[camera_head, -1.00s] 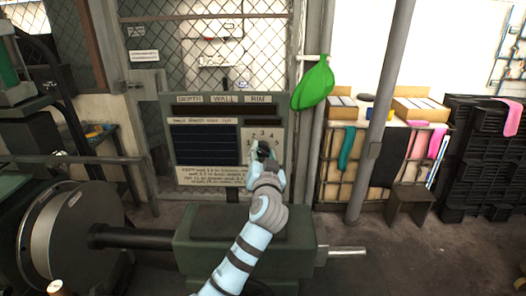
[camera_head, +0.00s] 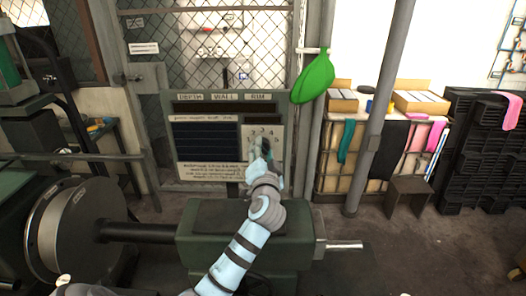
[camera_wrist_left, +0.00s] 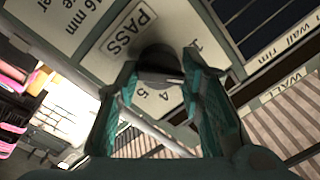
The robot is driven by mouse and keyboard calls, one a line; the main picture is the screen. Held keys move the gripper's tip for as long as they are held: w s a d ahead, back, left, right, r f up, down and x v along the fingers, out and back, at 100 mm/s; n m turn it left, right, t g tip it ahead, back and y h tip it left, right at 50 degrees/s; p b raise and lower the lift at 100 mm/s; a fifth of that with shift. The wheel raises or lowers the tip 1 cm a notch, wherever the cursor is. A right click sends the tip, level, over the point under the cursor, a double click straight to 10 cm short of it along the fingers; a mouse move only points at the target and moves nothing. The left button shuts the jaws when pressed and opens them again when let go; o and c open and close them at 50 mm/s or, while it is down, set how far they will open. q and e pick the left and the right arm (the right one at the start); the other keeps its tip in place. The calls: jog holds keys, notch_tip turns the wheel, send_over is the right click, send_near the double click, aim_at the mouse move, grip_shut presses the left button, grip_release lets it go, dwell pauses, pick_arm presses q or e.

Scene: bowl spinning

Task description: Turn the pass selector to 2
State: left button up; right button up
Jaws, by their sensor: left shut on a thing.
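The pass selector is a dark round knob (camera_wrist_left: 158,62) on a pale dial plate (camera_head: 276,138) numbered around it, at the right of the grey control panel (camera_head: 180,98). The wrist view shows the word PASS and some of the numbers beside the knob. My left gripper (camera_head: 262,150) is at the dial, its teal fingers on either side of the knob; in the wrist view the gripper (camera_wrist_left: 160,68) is shut on it. The fingers hide most of the knob in the head view, and I cannot tell which number it points to. My right gripper is not in view.
A green machine bed (camera_head: 205,222) lies below the panel, with a large round metal head (camera_head: 62,232) at the left. A green bag (camera_head: 314,78) hangs right of the panel. A grey pole (camera_head: 385,100), shelves and a black crate stack (camera_head: 475,150) stand further right.

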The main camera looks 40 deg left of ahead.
pick_arm(q)
jog(key=shift+f, duration=0.15)
jog(key=o, duration=1.2)
jog(key=shift+a, duration=0.1)
jog(key=shift+c, duration=0.2)
jog(key=v, duration=1.2)
jog(key=shift+a, duration=0.1)
